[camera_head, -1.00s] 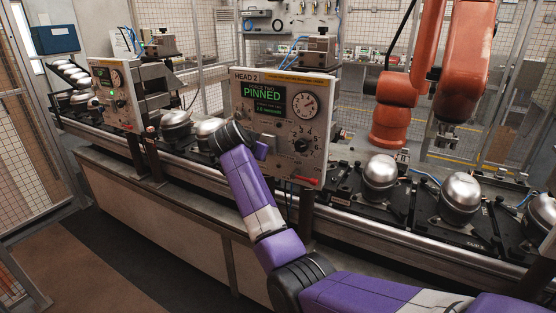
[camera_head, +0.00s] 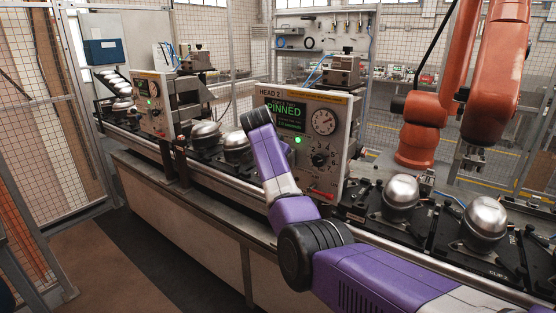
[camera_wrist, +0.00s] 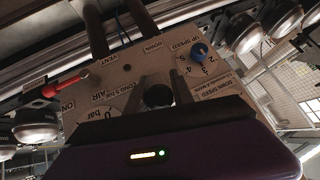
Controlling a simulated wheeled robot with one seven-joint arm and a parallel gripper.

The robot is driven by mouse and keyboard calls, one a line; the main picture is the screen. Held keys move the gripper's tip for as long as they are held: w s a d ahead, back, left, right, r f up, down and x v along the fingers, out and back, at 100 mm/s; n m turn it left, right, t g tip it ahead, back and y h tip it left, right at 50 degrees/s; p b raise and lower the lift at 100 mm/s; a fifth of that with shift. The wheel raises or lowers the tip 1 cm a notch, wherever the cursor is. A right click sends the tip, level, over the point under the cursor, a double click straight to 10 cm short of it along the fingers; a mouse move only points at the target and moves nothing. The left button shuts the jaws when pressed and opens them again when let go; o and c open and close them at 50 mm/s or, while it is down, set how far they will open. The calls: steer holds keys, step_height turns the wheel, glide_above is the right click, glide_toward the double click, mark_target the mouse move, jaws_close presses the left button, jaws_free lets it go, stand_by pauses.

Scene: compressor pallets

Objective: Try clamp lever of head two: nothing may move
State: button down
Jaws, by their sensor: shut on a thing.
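The HEAD 2 panel (camera_head: 336,146) faces me, its screen reading PINNED above a lit green lamp (camera_head: 298,140). It has a round dial (camera_head: 323,122), a black knob (camera_head: 319,159) and a red lever (camera_head: 322,193). In the head view my purple wrist covers the panel's left edge and hides my gripper. In the wrist view my gripper (camera_wrist: 161,88) is at the panel, its fingers either side of a dark round knob (camera_wrist: 158,96). I cannot tell whether this is the clamp lever. A blue knob (camera_wrist: 199,50) and the red lever (camera_wrist: 66,86) lie apart from it.
Domed silver compressors (camera_head: 400,197) sit on dark pallets along the conveyor (camera_head: 385,238), both sides of the panel. Another head panel (camera_head: 153,103) stands to the left. An orange robot arm (camera_head: 416,140) stands behind at the right. The floor in front left is clear.

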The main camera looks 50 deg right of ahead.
steer(key=c, duration=1.4)
jaws_free()
steer(key=shift+b+v, duration=1)
steer(key=shift+v, duration=2.85)
